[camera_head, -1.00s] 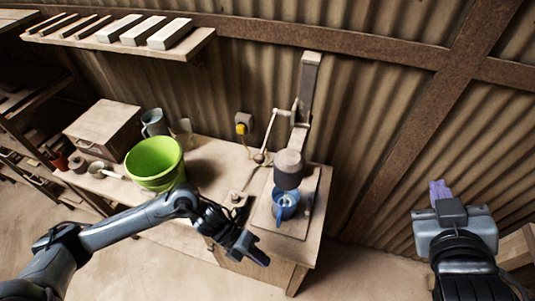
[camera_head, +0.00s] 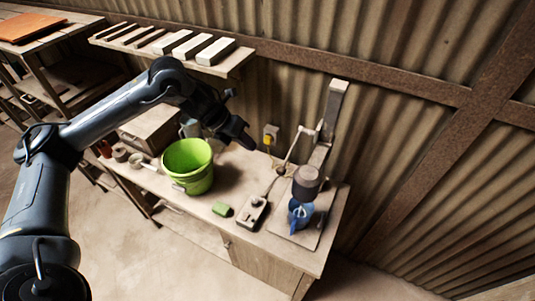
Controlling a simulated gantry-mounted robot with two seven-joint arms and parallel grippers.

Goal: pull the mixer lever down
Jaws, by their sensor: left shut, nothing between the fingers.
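The mixer (camera_head: 333,115) is a tall grey post on a base board at the right end of the workbench, with a dark cylindrical head (camera_head: 306,183). A blue jug (camera_head: 299,213) stands under the head. My left gripper (camera_head: 246,141) is shut and empty. In the picture it is left of the lever, above the bench and apart from the lever. My right gripper is out of view.
A green bucket (camera_head: 188,167) stands on the bench left of the mixer. A green block (camera_head: 222,209) and a switch box (camera_head: 253,212) lie in front. A yellow plug (camera_head: 269,137) is on the wall. A shelf (camera_head: 240,62) with several bars hangs above my left arm.

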